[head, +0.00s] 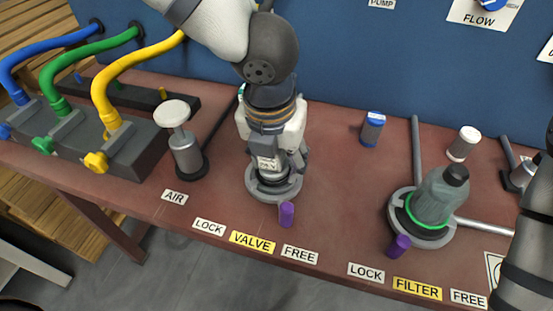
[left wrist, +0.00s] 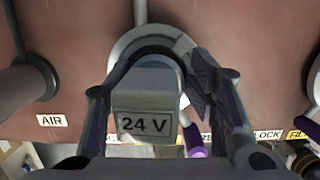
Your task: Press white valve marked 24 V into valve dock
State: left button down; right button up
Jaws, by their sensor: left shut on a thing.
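The white valve marked 24 V (head: 268,163) is upright between the fingers of my left gripper (head: 274,150). Its label faces the camera in the left wrist view (left wrist: 146,123). The valve dock (head: 284,192) is a grey ring with a purple lever (head: 287,214) at its front, behind the VALVE label. The valve's dark lower end is at the ring's opening; I cannot tell how deep it sits. The ring shows behind the valve in the left wrist view (left wrist: 126,44). My right gripper is not in view.
Left of the valve dock stands a grey cylinder with a white knob (head: 172,113) by the AIR label. To the right are a blue-topped part (head: 372,129), a white-capped part (head: 463,144) and the filter (head: 437,198) in its ring. A blue panel (head: 340,60) rises behind.

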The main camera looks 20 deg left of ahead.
pick_arm(q)
jog(key=shift+s+a+f+g, duration=0.15)
jog(key=shift+s+f, duration=0.05)
jog(key=shift+f, duration=0.35)
jog(key=shift+s+a+f+g, duration=0.1)
jog(key=shift+s+a+f, duration=0.1)
jog(key=shift+f, duration=0.3)
jog(key=shift+s+a+f+g, duration=0.1)
jog(key=shift+s+f+g, duration=0.1)
jog(key=shift+f, duration=0.35)
jog(key=c, duration=2)
grip_release()
jog(key=shift+w+f, duration=0.15)
jog(key=shift+w, duration=0.1)
jog(key=shift+a+r, duration=0.1)
jog(key=shift+r, duration=0.15)
jog(key=shift+c, duration=0.3)
jog(key=shift+o, duration=0.6)
jog(key=shift+a+f, duration=0.15)
jog(key=shift+f, duration=0.3)
jog(key=o, duration=1.7)
jog(key=shift+o, duration=1.2)
jog(key=shift+w+a, duration=0.15)
jog(key=r, duration=0.4)
jog(key=s+r, duration=0.1)
jog(key=r, duration=0.7)
jog(key=shift+s+r, duration=0.25)
jog(key=shift+s, duration=0.15)
